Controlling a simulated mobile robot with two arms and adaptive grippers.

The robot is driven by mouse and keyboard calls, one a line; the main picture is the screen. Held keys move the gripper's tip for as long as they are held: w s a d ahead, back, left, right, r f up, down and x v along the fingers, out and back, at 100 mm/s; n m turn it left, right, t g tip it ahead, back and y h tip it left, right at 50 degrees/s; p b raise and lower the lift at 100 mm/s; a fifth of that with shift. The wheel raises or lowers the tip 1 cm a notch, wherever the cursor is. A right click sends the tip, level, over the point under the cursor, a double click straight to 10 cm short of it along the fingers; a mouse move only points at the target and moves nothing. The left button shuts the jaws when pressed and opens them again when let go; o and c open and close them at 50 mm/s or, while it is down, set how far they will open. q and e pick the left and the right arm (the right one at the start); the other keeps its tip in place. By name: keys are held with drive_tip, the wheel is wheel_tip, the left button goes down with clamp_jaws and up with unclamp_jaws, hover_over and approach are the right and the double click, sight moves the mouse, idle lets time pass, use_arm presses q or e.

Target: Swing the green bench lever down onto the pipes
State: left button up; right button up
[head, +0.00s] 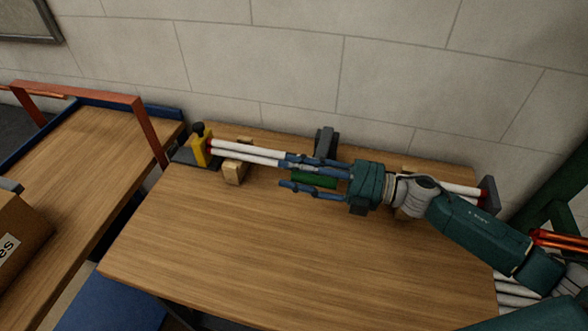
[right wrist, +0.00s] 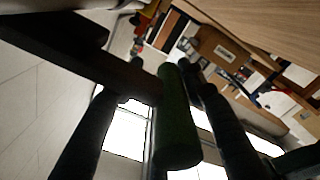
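The green lever grip (head: 314,179) shows in the head view just in front of the white pipes (head: 231,152), at the middle of the bench. A dark bracket (head: 327,142) stands behind the pipes there. My right gripper (head: 287,171) reaches in from the right with its two fingers spread, one on each side of the grip. In the right wrist view the green grip (right wrist: 179,118) lies between the fingers, with gaps to both, and joins a dark lever arm (right wrist: 90,62). The grip's height above the pipes is hard to tell. My left gripper is out of view.
The pipes rest on wooden blocks (head: 236,170), between a yellow clamp (head: 201,150) with a black knob and a grey end stop (head: 489,194). The front of the wooden bench (head: 230,245) is clear. A cardboard box (head: 18,232) sits on the left table.

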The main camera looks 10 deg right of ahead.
sight(330, 178)
drive_tip(key=v, duration=0.7)
drive_tip(key=shift+s+d, duration=0.1)
drive_tip(key=shift+d, duration=0.15)
drive_tip(key=shift+d, duration=0.1)
